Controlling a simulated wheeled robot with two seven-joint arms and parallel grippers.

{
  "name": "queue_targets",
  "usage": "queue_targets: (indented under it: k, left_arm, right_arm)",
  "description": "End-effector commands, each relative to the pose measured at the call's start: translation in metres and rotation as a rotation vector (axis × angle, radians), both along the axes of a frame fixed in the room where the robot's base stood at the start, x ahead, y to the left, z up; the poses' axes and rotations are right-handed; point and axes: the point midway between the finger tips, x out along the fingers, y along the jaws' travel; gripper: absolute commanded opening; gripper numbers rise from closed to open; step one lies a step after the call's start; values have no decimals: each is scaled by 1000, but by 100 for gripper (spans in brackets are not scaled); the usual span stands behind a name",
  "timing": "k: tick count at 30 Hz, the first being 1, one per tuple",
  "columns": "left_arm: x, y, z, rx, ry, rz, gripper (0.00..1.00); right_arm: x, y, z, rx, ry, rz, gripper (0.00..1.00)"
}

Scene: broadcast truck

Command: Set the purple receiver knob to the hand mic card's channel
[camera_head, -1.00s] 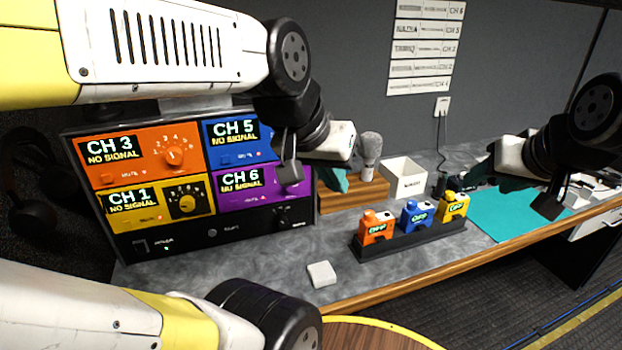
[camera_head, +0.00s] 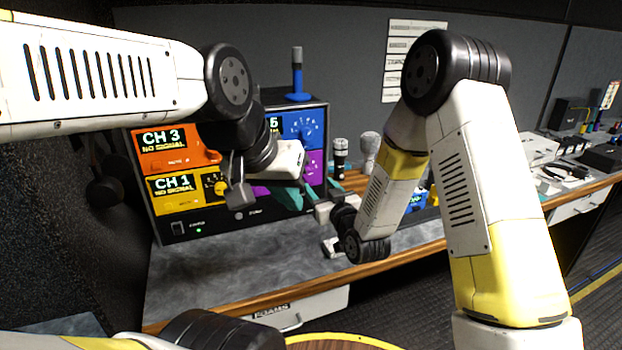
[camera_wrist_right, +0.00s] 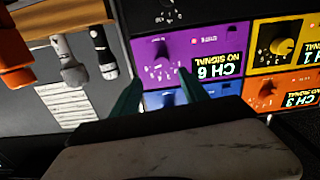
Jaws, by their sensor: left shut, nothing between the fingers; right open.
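The receiver (camera_head: 160,232) has orange, yellow, blue and purple panels. Its purple panel (camera_head: 315,165) is mostly hidden by my grippers in the head view. In the right wrist view the panel is upside down, its display (camera_wrist_right: 219,65) reading CH 6 NO SIGNAL. The purple knob (camera_wrist_right: 161,50) looks dark there, its pointer unclear. My right gripper (camera_wrist_right: 160,88) is open, fingers before the purple panel; contact with the knob is not visible. My left gripper (camera_head: 289,196) is shut and empty, close before the receiver. The wall cards (camera_head: 399,45) are partly covered by my right arm; their text is unreadable.
A black microphone (camera_head: 340,153) and a grey microphone (camera_head: 370,146) stand right of the receiver. A blue-based upright item (camera_head: 297,80) stands on top of it. The counter (camera_head: 215,268) in front is mostly clear. My two grippers are very close together.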

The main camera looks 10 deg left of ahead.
Motion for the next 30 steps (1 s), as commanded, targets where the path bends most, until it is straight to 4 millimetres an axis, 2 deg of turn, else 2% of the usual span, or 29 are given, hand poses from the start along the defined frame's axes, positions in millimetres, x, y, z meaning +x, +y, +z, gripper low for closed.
queue_targets:
  k: [5,12,18,28,30]
  left_arm:
    - [0,0,0,0,0,0,0]
    - [0,0,0,0,0,0,0]
    - [0,0,0,0,0,0,0]
    - [0,0,0,0,0,0,0]
    - [0,0,0,0,0,0,0]
  right_arm:
    - [9,10,-1,8,-14,4,52]
    - [41,31,-1,8,-12,4,52]
    - [59,43,-1,6,-10,4,52]
    - [63,46,-1,7,-10,3,52]
    - [63,46,-1,6,-9,3,40]
